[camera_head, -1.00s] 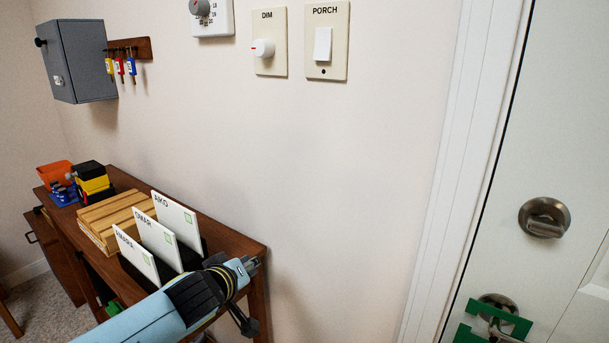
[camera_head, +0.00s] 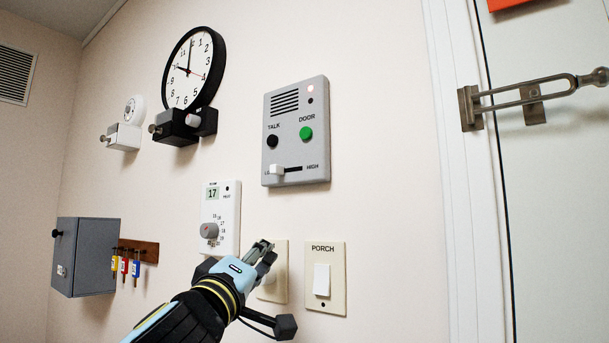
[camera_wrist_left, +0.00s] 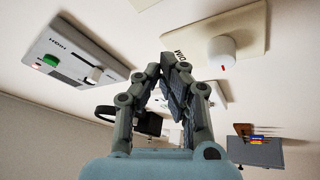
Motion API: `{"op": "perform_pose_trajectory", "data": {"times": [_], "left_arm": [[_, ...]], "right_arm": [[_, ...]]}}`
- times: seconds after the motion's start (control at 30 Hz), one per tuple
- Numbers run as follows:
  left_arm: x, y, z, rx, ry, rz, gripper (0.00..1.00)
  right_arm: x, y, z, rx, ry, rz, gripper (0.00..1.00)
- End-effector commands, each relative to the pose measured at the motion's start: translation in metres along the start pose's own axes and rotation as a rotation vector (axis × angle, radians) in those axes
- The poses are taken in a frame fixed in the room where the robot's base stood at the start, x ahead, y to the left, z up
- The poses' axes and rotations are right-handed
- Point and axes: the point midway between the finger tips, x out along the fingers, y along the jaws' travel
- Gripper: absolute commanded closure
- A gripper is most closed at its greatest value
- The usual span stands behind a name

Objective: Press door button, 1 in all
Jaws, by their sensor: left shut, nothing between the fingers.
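The green DOOR button (camera_head: 306,133) is on the grey intercom panel (camera_head: 318,166) on the wall, to the right of the black TALK button (camera_head: 272,141). In the left wrist view the intercom panel (camera_wrist_left: 84,72) is at the upper left, with the green button (camera_wrist_left: 50,60) near its left end. My left gripper (camera_head: 264,250) is shut and empty. It is below the intercom in the head view and covers part of the DIM plate. Its fingers (camera_wrist_left: 172,72) show closed together in the left wrist view, apart from the green button. My right gripper is not in view.
The thermostat (camera_head: 233,217) is just left of my left gripper and the PORCH switch (camera_head: 322,280) is to its right. The DIM knob (camera_wrist_left: 221,50) shows in the left wrist view. A clock (camera_head: 191,68), grey key box (camera_head: 86,257) and door latch (camera_head: 530,96) are farther off.

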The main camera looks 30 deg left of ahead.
Motion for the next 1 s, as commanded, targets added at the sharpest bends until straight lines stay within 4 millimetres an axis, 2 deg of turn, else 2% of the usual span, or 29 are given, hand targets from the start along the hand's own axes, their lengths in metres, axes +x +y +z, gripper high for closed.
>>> {"op": "perform_pose_trajectory", "data": {"times": [0.03, 0.1, 0.3, 0.4, 0.5, 0.67, 1.0], "left_arm": [[0.002, 0.025, -0.012, -0.013, 0.017, 0.043, 1.0], [0.002, 0.057, -0.027, -0.031, 0.041, 0.103, 1.0], [-0.005, 0.14, -0.066, -0.068, 0.097, 0.263, 1.0], [-0.01, 0.171, -0.081, -0.075, 0.118, 0.326, 1.0], [-0.015, 0.192, -0.091, -0.078, 0.132, 0.369, 1.0], [-0.018, 0.206, -0.098, -0.079, 0.142, 0.401, 1.0], [-0.019, 0.207, -0.098, -0.079, 0.143, 0.403, 1.0]], "right_arm": [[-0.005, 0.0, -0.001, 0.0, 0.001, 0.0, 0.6], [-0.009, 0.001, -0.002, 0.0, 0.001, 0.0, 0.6], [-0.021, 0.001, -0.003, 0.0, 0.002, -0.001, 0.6], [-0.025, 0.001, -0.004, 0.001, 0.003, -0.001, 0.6], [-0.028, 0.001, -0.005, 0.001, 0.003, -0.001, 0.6], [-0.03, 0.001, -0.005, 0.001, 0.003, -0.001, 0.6], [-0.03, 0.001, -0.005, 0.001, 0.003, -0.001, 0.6]]}}
